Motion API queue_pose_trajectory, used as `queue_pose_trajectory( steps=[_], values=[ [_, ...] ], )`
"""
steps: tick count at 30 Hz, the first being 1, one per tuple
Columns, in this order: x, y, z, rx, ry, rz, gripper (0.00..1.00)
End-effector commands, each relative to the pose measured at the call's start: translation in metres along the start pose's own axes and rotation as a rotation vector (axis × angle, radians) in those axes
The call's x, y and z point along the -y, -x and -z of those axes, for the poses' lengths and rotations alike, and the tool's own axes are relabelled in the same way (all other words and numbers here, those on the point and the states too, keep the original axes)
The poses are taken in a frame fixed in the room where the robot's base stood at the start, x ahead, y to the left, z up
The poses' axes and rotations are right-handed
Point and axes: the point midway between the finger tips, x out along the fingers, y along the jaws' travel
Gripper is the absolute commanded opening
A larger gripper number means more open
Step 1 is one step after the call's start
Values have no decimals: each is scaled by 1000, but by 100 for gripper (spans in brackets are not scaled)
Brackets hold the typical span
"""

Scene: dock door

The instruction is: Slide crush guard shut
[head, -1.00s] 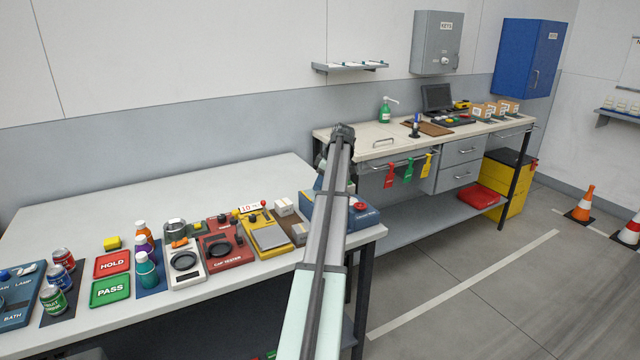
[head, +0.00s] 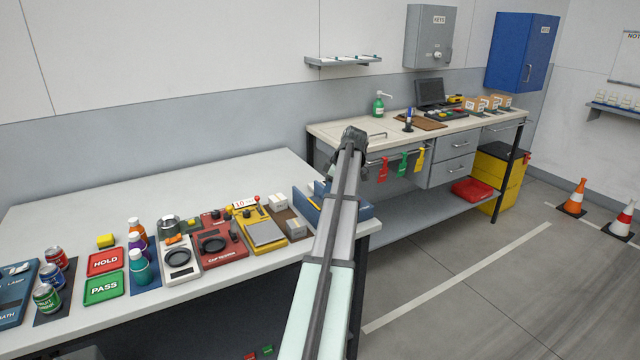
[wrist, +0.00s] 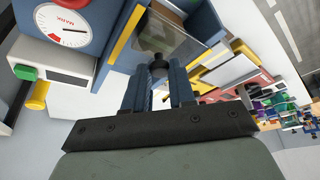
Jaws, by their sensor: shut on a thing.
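The crush guard (wrist: 172,38) is a clear panel with a yellow strip beside it, set in a blue housing seen tilted in the wrist view. My gripper (wrist: 159,78) has its two blue fingers closed around a small dark knob (wrist: 158,62) at the guard's edge. In the head view my arm covers the middle of the blue machine (head: 308,206) at the bench's right end. The guard and my fingertips are hidden there. How far open the guard stands is not clear.
The red cap tester (head: 218,248), yellow device (head: 262,232) and small boxes crowd the bench (head: 100,215) left of the machine. The bench's back is clear.

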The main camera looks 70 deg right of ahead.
Motion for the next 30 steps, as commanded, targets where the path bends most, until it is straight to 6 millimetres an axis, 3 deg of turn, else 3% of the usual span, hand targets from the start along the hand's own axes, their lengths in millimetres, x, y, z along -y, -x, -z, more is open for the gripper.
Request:
queue_pose_trajectory(
  steps=[8,9,17,25,30],
  values=[
    [4,2,-4,5,-1,6,0],
    [4,2,-4,5,-2,7,25],
    [4,2,-3,3,-1,5,50],
    [3,2,-3,2,0,4,50],
    [2,14,-2,2,0,2,50]
  ],
)
